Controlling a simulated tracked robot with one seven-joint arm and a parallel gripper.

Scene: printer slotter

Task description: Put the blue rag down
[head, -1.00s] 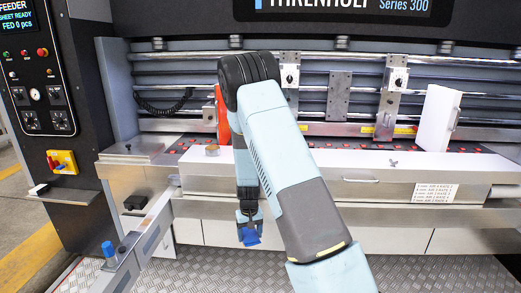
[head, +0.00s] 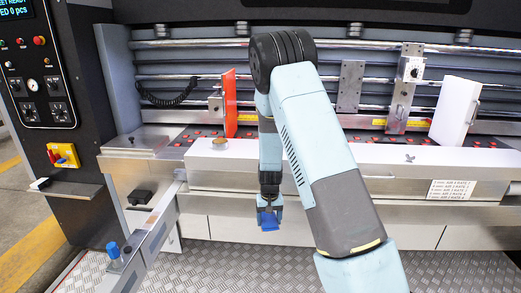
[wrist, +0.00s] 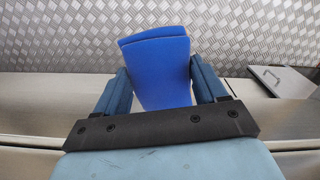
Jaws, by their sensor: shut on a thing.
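The blue rag (head: 267,221) hangs in my gripper (head: 269,207), low in front of the machine in the head view. In the wrist view the rag (wrist: 156,65) is a folded blue piece between the two fingers of my gripper (wrist: 158,85), which press on its sides. The rag appears to be above the metal tread-plate floor (wrist: 60,40); how far above I cannot tell. No part of it is seen resting on a surface.
The machine's long pale front ledge (head: 340,155) runs behind my arm. A metal rail with a blue knob (head: 113,250) is at the lower left. A control cabinet (head: 40,80) stands at the far left.

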